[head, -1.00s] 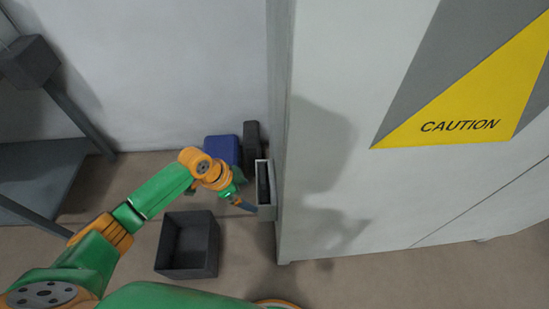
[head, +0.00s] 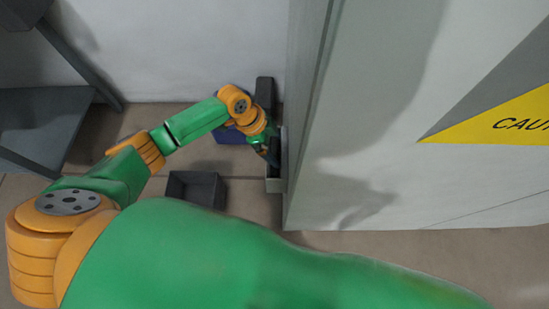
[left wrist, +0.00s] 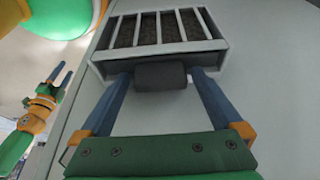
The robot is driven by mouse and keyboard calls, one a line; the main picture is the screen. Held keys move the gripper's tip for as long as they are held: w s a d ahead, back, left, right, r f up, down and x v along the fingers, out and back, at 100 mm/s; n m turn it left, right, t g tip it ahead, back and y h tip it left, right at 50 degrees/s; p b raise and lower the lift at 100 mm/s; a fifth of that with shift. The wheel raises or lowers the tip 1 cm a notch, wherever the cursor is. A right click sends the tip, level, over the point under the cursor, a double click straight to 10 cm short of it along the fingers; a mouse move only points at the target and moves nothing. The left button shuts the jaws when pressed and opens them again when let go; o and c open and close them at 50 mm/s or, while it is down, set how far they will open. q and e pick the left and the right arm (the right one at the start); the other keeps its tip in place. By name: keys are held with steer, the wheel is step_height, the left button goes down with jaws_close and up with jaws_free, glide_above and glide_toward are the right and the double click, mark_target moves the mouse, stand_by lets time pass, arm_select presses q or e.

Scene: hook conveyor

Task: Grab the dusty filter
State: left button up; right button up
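The dusty filter (left wrist: 165,32) shows in the left wrist view as a pale slatted frame with dark, dirty material behind its bars, on the cabinet's side. A dark grey block-like handle (left wrist: 160,75) sticks out from it toward my gripper. My left gripper (left wrist: 161,78) is open, with one blue finger on each side of the handle and narrow gaps left. In the head view my left gripper (head: 271,152) is at the pale housing (head: 275,185) on the cabinet and partly hides it. My right gripper (left wrist: 61,78) shows at the left of the wrist view, open and empty.
The tall grey cabinet (head: 370,120) with a yellow caution sign (head: 510,122) fills the right. A dark open bin (head: 190,186), a blue box (head: 232,137) and a dark upright object (head: 264,90) stand on the floor. A grey table (head: 45,115) is at left.

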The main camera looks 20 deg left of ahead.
arm_select(q)
jaws_close()
steer(key=shift+r, duration=0.15)
